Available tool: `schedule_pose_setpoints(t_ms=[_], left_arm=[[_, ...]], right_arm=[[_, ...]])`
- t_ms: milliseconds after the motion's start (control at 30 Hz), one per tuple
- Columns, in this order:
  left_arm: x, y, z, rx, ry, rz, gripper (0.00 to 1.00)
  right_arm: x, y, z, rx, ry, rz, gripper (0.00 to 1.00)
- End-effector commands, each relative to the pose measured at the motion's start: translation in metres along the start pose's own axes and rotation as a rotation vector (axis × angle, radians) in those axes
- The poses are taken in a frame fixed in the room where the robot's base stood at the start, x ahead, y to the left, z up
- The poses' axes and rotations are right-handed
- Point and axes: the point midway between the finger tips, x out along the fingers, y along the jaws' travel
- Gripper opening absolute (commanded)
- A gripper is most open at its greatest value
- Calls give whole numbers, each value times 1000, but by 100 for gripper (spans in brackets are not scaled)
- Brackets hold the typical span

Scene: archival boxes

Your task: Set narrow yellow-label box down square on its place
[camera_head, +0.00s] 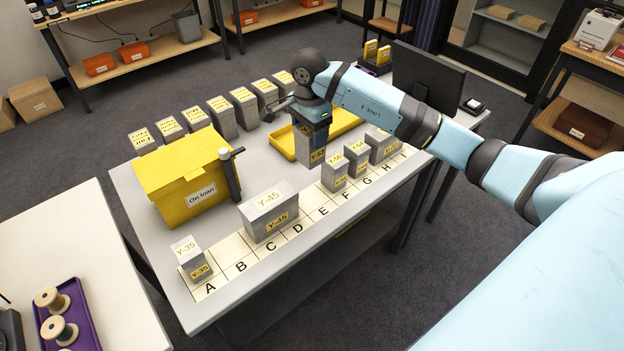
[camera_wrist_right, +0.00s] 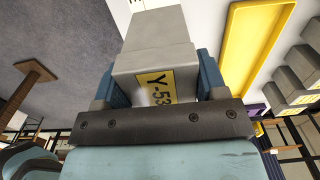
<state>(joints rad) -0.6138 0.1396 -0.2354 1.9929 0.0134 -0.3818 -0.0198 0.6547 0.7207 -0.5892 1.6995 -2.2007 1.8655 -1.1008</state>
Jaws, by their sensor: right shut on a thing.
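The narrow grey box with a yellow label (camera_head: 310,146) is held upright in my right gripper (camera_head: 313,131), behind the lettered strip (camera_head: 228,246) on the grey table. On the strip, box Y-35 (camera_head: 190,254) stands by A and the wider box Y-45 (camera_head: 268,216) by C and D. Three more boxes stand by F, G and H, the nearest by F (camera_head: 335,174). My left gripper is not in view.
A yellow "On loan" box (camera_head: 175,180) stands at the left, with a dark upright object (camera_head: 230,178) beside it. A yellow tray (camera_head: 283,145) lies behind the held box. Several grey boxes (camera_head: 221,118) line the back edge. The strip by B and E is bare.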

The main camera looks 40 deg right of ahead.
Motion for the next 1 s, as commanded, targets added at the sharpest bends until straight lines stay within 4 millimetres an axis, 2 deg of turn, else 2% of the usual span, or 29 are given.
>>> schedule_pose_setpoints(t_ms=[33,200,400,667,900,1000], left_arm=[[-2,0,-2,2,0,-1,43],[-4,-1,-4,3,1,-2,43],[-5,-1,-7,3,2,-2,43],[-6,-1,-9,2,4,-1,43],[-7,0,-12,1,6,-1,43],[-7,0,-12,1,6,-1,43]], right_arm=[[14,2,1,0,-3,6,35],[60,1,1,2,-3,5,35],[101,1,0,1,-2,2,35],[121,0,0,1,-1,0,35],[154,0,0,1,-1,0,35],[156,0,0,0,0,-1,35]])
